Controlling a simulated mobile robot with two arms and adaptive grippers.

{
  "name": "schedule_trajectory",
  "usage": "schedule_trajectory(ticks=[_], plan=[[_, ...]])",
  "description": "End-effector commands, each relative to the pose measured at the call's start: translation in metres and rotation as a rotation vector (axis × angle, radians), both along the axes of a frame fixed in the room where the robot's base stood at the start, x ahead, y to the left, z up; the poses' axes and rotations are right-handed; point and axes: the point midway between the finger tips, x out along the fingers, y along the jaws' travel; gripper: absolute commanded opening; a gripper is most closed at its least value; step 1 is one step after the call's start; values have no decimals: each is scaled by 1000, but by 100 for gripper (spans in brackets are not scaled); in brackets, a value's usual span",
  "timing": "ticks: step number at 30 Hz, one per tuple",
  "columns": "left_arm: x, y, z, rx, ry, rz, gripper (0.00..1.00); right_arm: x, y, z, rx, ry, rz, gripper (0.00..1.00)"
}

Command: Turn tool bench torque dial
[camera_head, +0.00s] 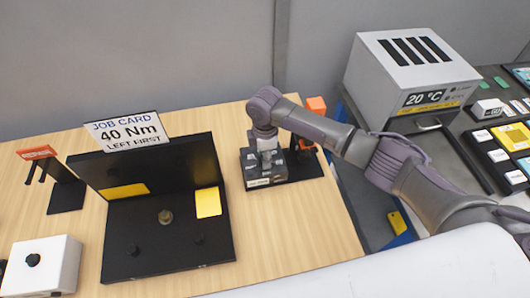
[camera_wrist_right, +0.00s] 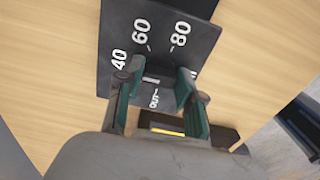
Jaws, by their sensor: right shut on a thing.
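My right gripper (camera_head: 266,152) reaches down onto a small dark box (camera_head: 258,183) on the wooden bench. The right wrist view shows a dark dial face (camera_wrist_right: 122,20) with white marks reading 40, 60 and 80; other figures are partly covered. The right gripper (camera_wrist_right: 157,98) is shut on the dial's knob, which is mostly hidden between its green-sided fingers. A light strip (camera_wrist_right: 151,80) shows between the fingers; which mark it points at I cannot tell. A job card (camera_head: 127,131) reads "40 Nm, LEFT FIRST". My left gripper is not in view.
An open black case (camera_head: 135,255) with a round metal part stands left of the dial box. An orange-topped stand (camera_head: 66,195) and a white box with a black knob (camera_head: 55,262) are further left. A grey oven-like unit (camera_head: 375,75) stands at the right. Bare bench lies in front.

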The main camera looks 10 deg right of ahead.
Motion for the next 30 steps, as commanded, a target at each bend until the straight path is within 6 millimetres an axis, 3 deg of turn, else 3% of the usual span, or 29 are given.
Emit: schedule_trajectory(ticks=[15, 16, 19, 20, 30], plan=[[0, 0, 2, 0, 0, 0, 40, 2, 0, 1, 0, -4, -20, 2], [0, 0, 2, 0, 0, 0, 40, 2, 0, 1, 0, -4, -20, 42], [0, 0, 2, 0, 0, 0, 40, 1, 0, 1, 0, -4, -20, 59], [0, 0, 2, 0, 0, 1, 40, 1, 0, 1, 0, -3, -19, 62], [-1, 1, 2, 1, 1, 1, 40, 1, 0, 3, 0, -2, -19, 62]])
